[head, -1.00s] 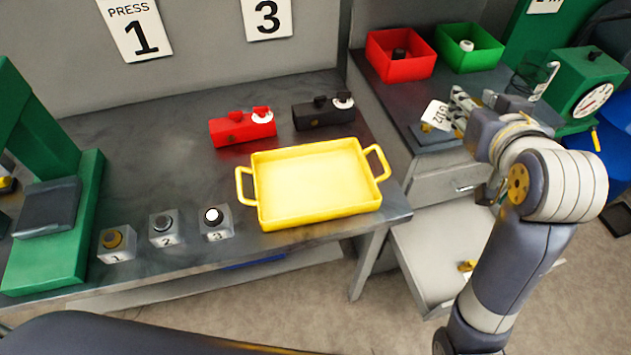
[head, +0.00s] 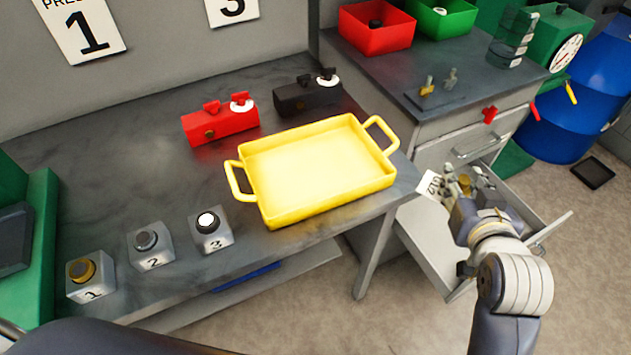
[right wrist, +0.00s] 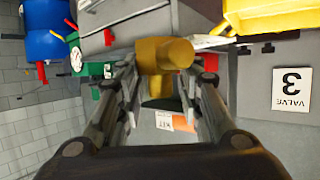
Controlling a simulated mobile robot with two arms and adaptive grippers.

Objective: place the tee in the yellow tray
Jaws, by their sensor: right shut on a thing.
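The yellow tray (head: 318,209) is on the grey bench in the middle of the head view, with two handles, and looks empty. The yellow tee (right wrist: 163,58) sits between the fingers of my right gripper in the right wrist view. My right gripper (head: 460,187) is shut on it, to the right of the tray, over the opened drawer. In the head view the tee is mostly hidden by the fingers. A white tag (head: 432,187) with dark writing is at the gripper. My left gripper is not in view.
A red block (head: 220,124) and a black block (head: 308,95) stand behind the tray. Numbered button boxes (head: 152,247) stand to its left. The drawer (head: 436,252) is open under the cabinet. Red (head: 376,31) and green (head: 442,24) bins stand on the cabinet.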

